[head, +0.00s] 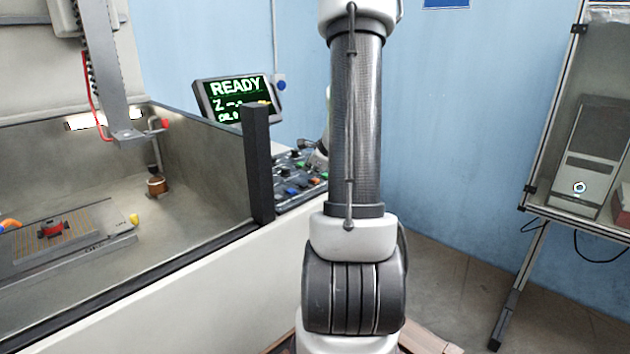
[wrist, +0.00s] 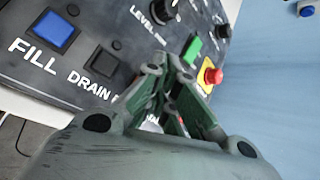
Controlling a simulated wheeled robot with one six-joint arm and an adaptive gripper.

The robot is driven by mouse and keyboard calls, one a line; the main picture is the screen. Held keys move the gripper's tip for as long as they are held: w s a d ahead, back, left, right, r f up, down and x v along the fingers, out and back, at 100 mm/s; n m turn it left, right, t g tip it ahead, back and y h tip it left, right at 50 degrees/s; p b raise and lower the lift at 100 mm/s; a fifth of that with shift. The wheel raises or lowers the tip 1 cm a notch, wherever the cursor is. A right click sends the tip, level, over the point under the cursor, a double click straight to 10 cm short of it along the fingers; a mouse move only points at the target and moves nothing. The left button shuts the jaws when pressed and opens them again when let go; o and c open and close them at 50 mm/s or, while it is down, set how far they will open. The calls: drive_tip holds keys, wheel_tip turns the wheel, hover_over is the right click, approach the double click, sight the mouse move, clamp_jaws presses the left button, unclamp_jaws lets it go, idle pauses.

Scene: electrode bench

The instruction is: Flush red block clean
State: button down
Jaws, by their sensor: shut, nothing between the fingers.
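The red block (head: 53,228) sits on a gridded plate (head: 85,222) inside the machine's tank, at the left of the head view. An orange nozzle-like part (head: 10,225) shows at the left edge beside the plate. My gripper (wrist: 168,72) is shut and empty in the wrist view, in front of the control panel (wrist: 95,75). Its fingertips are close to the panel, between the dark DRAIN button (wrist: 104,62) and a green button (wrist: 193,49); whether they touch it I cannot tell. The blue FILL button (wrist: 54,33) lies to their left.
A red stop button (wrist: 210,75) on yellow and a LEVEL knob (wrist: 165,10) are near the fingertips. The screen (head: 240,98) reads READY. A dark post (head: 257,160) stands at the tank's corner. A rack (head: 545,190) stands at right.

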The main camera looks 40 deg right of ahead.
drive_tip(key=shift+r, duration=0.2)
drive_tip(key=shift+r, duration=2.45)
